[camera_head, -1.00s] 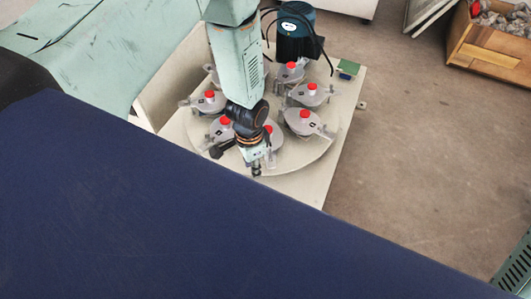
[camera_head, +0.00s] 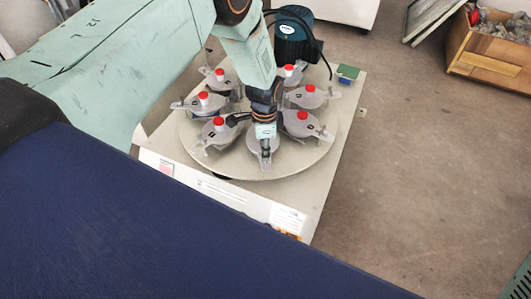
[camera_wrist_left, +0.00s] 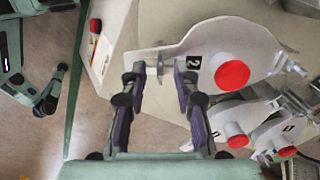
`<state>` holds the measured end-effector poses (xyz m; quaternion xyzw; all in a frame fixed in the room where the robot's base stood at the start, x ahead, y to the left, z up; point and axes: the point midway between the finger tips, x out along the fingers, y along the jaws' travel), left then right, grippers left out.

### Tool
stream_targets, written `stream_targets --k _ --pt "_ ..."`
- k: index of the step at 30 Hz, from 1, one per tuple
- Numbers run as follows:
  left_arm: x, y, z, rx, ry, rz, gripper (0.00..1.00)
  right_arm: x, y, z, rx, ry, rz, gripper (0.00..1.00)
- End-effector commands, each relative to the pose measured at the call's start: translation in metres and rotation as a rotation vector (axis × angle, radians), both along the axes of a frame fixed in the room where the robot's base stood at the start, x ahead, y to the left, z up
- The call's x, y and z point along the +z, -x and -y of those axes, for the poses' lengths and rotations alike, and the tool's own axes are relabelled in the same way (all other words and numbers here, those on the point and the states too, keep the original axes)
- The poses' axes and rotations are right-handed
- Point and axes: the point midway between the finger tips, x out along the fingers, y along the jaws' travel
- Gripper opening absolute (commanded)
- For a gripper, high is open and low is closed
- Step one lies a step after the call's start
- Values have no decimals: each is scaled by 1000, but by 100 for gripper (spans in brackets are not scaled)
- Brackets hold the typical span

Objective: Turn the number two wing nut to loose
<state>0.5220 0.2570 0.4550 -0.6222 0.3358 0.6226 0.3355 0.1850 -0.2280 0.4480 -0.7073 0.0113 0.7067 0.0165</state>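The number two station is a grey plate with a red knob (camera_wrist_left: 232,74) and a black "2" label (camera_wrist_left: 194,62) in the left wrist view. The wing nut (camera_wrist_left: 160,60) is a small pale part at the plate's narrow end. My left gripper (camera_wrist_left: 161,74) is open, its dark fingertips on either side of the wing nut, with visible gaps. In the head view my left gripper (camera_head: 265,152) is over the front edge of the round turntable (camera_head: 225,168), hiding most of this station. My right gripper cannot be made out.
Neighbouring stations with red knobs (camera_head: 303,115) ring the turntable closely on both sides. A dark blue-green motor (camera_head: 294,40) with black cables stands behind it. A wooden crate of rubble (camera_head: 490,58) is at the far right.

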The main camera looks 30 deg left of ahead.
Motion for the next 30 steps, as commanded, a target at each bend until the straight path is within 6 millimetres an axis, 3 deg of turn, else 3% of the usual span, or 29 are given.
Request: stream_targets --k 12,23,30 --pt "-9 -1 3 -1 0 2 30 -4 0 0 0 0 0 40" --pt "-9 -1 2 -1 0 2 0 -4 0 0 0 0 0 40" --pt "-8 -1 2 -1 0 2 0 -4 0 0 0 0 0 40"
